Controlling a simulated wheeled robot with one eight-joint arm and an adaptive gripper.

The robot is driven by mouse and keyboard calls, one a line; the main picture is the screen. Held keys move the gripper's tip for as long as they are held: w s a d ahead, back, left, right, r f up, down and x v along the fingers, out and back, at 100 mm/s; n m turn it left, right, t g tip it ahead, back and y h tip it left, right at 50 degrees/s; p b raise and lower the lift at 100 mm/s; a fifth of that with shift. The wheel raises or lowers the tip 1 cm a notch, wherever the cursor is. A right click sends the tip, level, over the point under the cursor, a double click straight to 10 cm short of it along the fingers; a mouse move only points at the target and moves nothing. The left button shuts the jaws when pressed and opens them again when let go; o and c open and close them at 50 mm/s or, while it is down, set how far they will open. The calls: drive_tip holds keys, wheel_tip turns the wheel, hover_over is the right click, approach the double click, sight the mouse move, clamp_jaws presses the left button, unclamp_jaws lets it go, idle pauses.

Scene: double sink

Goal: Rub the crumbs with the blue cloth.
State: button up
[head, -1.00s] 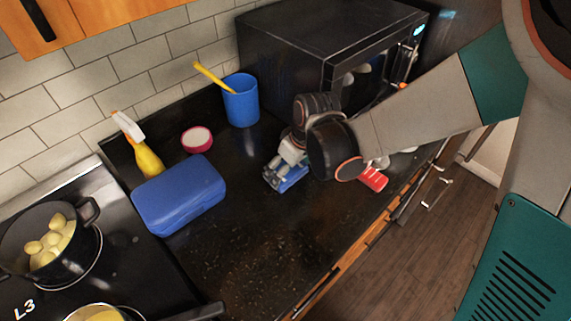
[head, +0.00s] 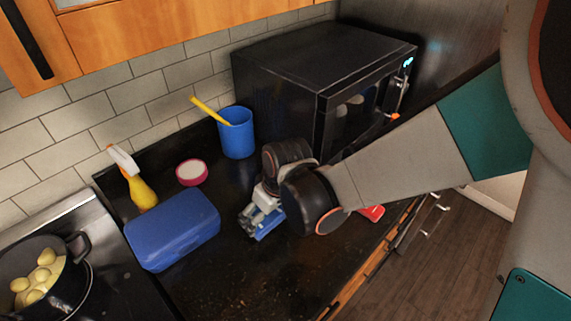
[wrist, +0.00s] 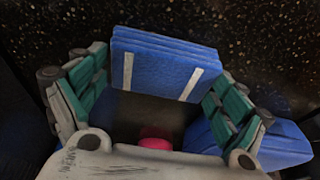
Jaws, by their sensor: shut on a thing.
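The blue cloth (head: 269,227) is a folded block, held in my gripper (head: 258,216) at or just above the black counter; contact is unclear. In the wrist view the cloth (wrist: 160,62) shows several layers and two pale stripes. My gripper's green-padded fingers (wrist: 158,88) are on either side of it. The crumbs (head: 225,285) are small tan specks spread over the near part of the counter, between the blue box and the front edge. Pale specks also show beyond the cloth in the wrist view (wrist: 55,25), hard to tell from the counter's pattern.
A blue box (head: 172,230) lies left of my gripper. Behind stand a spray bottle (head: 140,188), a pink-rimmed round dish (head: 191,172) and a blue cup (head: 236,132). A black microwave (head: 320,90) is at the back right. A red item (head: 372,213) is partly hidden by my arm.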

drive_tip(key=shift+s+a, duration=0.95)
drive_tip(key=shift+s, duration=0.25)
drive_tip(key=shift+s+a, duration=0.95)
drive_tip(key=shift+s, duration=0.25)
drive_tip(key=shift+b, duration=0.3)
drive_tip(key=shift+f, duration=0.1)
drive_tip(key=shift+d, duration=0.1)
drive_tip(key=shift+w+d+r+b, duration=0.1)
drive_tip(key=shift+w+d+b, duration=0.05)
drive_tip(key=shift+w+d, duration=1.35)
drive_tip(key=shift+w+d+r+b, duration=0.1)
drive_tip(key=shift+w+d+b, duration=0.05)
drive_tip(key=shift+w+d, duration=1.25)
drive_tip(key=shift+w+d+f+b, duration=0.1)
drive_tip(key=shift+w+d, duration=0.25)
drive_tip(key=shift+w, duration=0.25)
drive_tip(key=shift+w+d+b, duration=0.1)
drive_tip(key=shift+w+d, duration=0.25)
drive_tip(key=shift+w, duration=0.2)
drive_tip(key=shift+w+d+f+b, duration=0.1)
drive_tip(key=shift+w+d, duration=0.25)
drive_tip(key=shift+w, duration=0.25)
drive_tip(key=shift+r, duration=0.1)
drive_tip(key=shift+r+p, duration=2.25)
drive_tip(key=shift+r, duration=0.7)
